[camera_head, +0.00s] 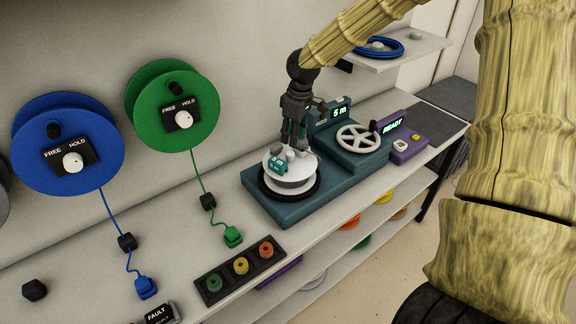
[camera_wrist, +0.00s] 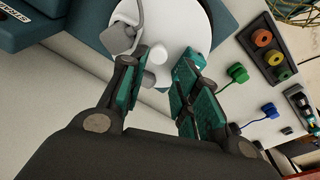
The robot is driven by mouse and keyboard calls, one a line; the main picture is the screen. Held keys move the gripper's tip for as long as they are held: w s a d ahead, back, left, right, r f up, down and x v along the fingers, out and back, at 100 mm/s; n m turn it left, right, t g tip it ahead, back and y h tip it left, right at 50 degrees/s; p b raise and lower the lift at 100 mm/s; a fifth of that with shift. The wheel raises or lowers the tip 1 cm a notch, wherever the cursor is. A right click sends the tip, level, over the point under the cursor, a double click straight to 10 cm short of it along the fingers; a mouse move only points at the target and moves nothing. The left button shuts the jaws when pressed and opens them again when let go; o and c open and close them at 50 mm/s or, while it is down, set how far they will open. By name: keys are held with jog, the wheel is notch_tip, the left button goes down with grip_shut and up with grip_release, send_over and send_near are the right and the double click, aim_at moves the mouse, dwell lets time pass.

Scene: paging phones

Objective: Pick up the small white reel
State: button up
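The small white reel (camera_head: 292,182) lies flat on the left part of a teal machine base (camera_head: 259,196), over a dark round rim. A teal tag reading "5 m" is on it. My gripper (camera_head: 291,146) points down right over the reel, hiding part of its top. In the wrist view, the white reel (camera_wrist: 178,22) fills the top middle. My gripper's teal-padded fingers (camera_wrist: 163,70) stand apart, with a pale peg (camera_wrist: 157,56) of the reel showing between their tips. I cannot tell whether either finger touches the peg.
To the right are a spoked handwheel (camera_head: 359,138) and a purple box reading "READY" (camera_head: 405,145). A dark tray (camera_head: 240,268) with several coloured rings lies front left. Blue (camera_head: 68,130) and green (camera_head: 160,110) wall reels hang left, their cables reaching the bench.

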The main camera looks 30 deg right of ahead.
aim_at(290, 153)
jog(key=f, duration=0.3)
jog(key=shift+w+d, duration=0.1)
jog(key=shift+w, duration=0.1)
jog(key=shift+f+p, duration=0.4)
jog(key=shift+p, duration=0.1)
jog(key=shift+w+f+p, duration=0.15)
jog(key=shift+f+p, duration=0.2)
jog(key=shift+f, duration=0.15)
jog(key=shift+w+f+p, duration=0.15)
jog(key=shift+f+p, duration=0.15)
jog(key=shift+f, duration=0.2)
jog(key=shift+w+a+f+p, duration=0.1)
jog(key=shift+f+p, duration=0.15)
jog(key=shift+f, duration=0.5)
jog(key=shift+w+a+f+p, duration=0.1)
jog(key=shift+f+p, duration=0.1)
jog(key=shift+f, duration=0.5)
jog(key=shift+s, duration=0.1)
grip_shut()
jog(key=shift+r, duration=0.1)
